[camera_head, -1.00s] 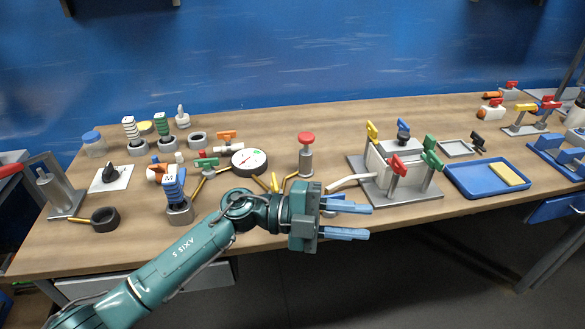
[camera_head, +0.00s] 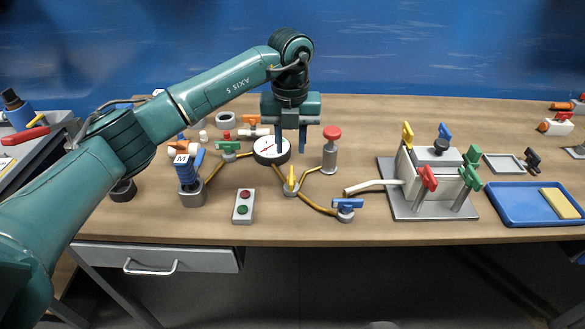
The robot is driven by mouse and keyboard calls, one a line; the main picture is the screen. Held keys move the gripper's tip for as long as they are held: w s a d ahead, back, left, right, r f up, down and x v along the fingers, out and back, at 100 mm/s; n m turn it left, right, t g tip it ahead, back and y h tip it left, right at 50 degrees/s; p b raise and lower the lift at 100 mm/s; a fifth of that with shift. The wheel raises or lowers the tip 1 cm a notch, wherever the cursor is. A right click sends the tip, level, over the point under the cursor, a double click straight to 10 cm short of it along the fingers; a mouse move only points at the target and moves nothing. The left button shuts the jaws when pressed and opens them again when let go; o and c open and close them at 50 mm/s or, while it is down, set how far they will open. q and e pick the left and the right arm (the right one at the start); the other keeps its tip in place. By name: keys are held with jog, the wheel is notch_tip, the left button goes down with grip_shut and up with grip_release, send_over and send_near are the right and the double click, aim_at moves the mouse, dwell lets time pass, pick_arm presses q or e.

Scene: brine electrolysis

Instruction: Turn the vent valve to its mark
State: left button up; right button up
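My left gripper (camera_head: 291,148) points straight down above the table, just right of the white round gauge (camera_head: 268,147). Its two blue fingers are apart with nothing between them. Several valves are in view, and I cannot tell which is the vent valve. A yellow-handled valve (camera_head: 291,182) sits on the brass pipes in front of the gripper. A blue-handled valve (camera_head: 347,205) is near the front edge. A green-handled valve (camera_head: 228,148) and an orange-handled valve (camera_head: 251,121) are left of the gripper. No mark is legible. My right gripper is out of view.
A red-topped post (camera_head: 331,150) stands close to the right of my gripper. A button box (camera_head: 243,206) with red and green buttons lies in front. A grey cell unit (camera_head: 432,170) with several coloured handles and a blue tray (camera_head: 513,203) are to the right.

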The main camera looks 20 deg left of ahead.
aim_at(291, 174)
pick_arm(q)
notch_tip(291, 174, down, 9)
jog(key=shift+r+p, duration=0.2)
jog(key=shift+p, duration=0.3)
grip_shut()
